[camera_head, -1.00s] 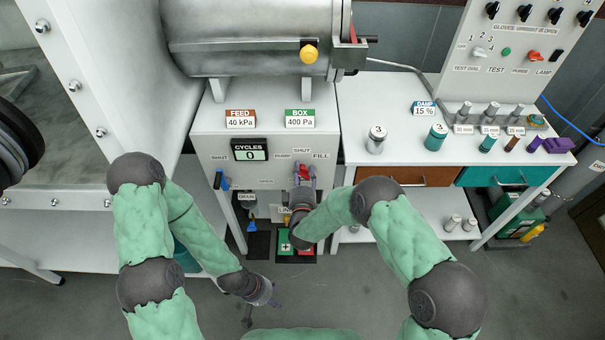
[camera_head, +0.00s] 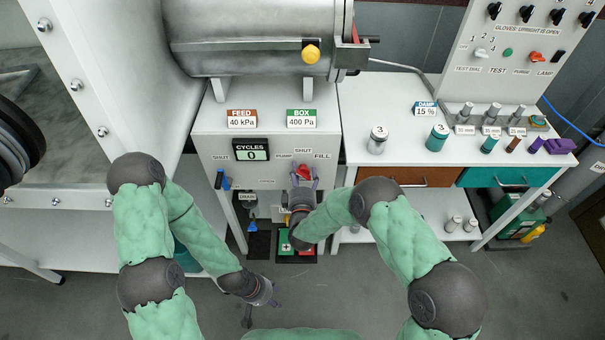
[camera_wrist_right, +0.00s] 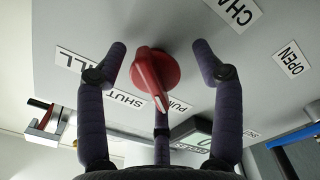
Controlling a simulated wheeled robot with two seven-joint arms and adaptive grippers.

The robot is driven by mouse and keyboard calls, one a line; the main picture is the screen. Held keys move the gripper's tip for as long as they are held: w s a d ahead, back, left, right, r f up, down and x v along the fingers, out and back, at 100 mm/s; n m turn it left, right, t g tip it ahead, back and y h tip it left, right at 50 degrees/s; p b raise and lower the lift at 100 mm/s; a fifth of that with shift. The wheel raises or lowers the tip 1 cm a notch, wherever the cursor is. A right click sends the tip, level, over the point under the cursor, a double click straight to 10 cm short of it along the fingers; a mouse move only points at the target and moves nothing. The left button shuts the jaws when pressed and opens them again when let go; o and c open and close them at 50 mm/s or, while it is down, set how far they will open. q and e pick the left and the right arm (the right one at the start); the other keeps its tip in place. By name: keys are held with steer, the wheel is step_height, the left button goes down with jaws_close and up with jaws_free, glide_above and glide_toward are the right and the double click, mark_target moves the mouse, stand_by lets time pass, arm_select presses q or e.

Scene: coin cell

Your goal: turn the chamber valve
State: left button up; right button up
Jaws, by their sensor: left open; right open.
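In the right wrist view the knob (camera_wrist_right: 155,72) sits between the spread fingers of my right gripper (camera_wrist_right: 162,62), with a gap on both sides. Its handle end lies near the SHUT and PUMP labels; I cannot tell exactly which it points at. The right gripper is also at the knob in the head view (camera_head: 304,180). My left gripper (camera_head: 265,295) is open and empty, low in front of the cabinet.
A blue-handled lever (camera_head: 222,180) is left of the knob, between SHUT and OPEN labels. The display (camera_head: 250,150) reads 0 cycles. A metal cylinder (camera_head: 255,40) lies above the cabinet. A bench (camera_head: 400,155) with several small canisters stands to the right.

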steer(key=shift+d, duration=0.1)
steer(key=s, duration=1.2)
steer(key=shift+f, duration=0.1)
steer(key=s+d+f+m+g+y, duration=0.1)
steer(key=s+d+f+m+g, duration=0.15)
steer(key=f+m+g, duration=0.35)
steer(key=s+d+f+m+g+y, duration=0.1)
steer(key=s+d+f+m+g, duration=0.2)
steer(key=f, duration=0.5)
steer(key=s+d+f+m+g, duration=0.1)
steer(key=s+m+g, duration=0.1)
steer(key=s, duration=0.3)
steer(key=s+d+f+m+g+y, duration=0.1)
steer(key=s+d+f+m+g, duration=0.1)
steer(key=s, duration=0.4)
steer(key=s+d+f+m+g+y, duration=0.1)
steer(key=s+m+g, duration=0.1)
steer(key=s+g, duration=0.2)
steer(key=shift+s+d+f+m+g, duration=0.25)
steer(key=shift+s+m+g, duration=0.05)
steer(key=shift+s, duration=0.75)
